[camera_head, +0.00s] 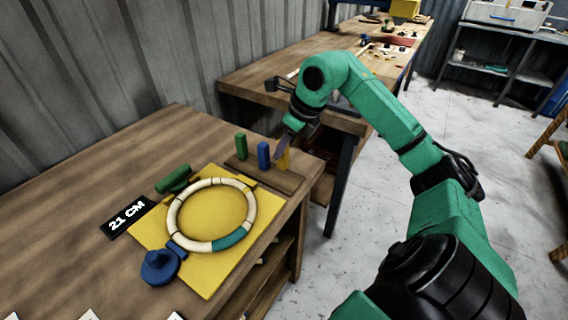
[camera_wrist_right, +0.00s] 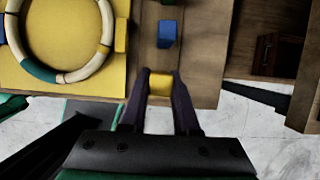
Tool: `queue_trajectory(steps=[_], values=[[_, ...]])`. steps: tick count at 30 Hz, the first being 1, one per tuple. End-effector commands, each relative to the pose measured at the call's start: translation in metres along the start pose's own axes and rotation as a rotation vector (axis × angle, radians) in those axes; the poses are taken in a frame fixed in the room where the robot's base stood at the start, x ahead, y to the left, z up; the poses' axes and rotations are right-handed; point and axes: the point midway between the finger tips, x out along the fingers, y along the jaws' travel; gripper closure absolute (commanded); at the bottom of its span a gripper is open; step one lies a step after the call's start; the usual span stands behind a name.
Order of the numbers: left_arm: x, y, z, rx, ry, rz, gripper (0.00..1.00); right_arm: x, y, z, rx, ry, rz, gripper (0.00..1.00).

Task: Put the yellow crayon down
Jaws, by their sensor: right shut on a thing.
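A yellow crayon (camera_head: 284,159) stands at the right end of a wooden strip on the table, next to a blue peg. My right gripper (camera_head: 284,147) is shut on the crayon from above. In the right wrist view the crayon (camera_wrist_right: 160,84) shows between the two fingertips (camera_wrist_right: 160,80). It is over or on the strip's end; I cannot tell whether it touches the bottom of its place. My left gripper is not in view.
A blue peg (camera_head: 263,155) and a green peg (camera_head: 241,146) stand on the wooden strip (camera_head: 262,177). The table's edge is close on the right.

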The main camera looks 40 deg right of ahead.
Motion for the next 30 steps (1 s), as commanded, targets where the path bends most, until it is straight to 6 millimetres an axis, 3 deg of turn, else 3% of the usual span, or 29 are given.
queue_trajectory(steps=[6, 17, 18, 20, 30], values=[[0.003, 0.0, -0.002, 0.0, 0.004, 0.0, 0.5, 0.033, 0.0, -0.014, 0.001, -0.001, 0.002, 1.0], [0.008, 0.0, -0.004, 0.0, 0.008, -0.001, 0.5, 0.039, -0.001, -0.016, 0.0, -0.001, -0.003, 1.0], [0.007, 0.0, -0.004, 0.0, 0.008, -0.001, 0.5, 0.038, -0.001, -0.016, 0.0, -0.001, -0.002, 0.63], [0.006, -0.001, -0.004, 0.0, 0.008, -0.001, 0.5, 0.038, 0.0, -0.016, 0.001, -0.001, -0.002, 0.41], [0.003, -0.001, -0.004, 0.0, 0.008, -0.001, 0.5, 0.035, 0.0, -0.014, 0.001, -0.002, -0.002, 0.41]])
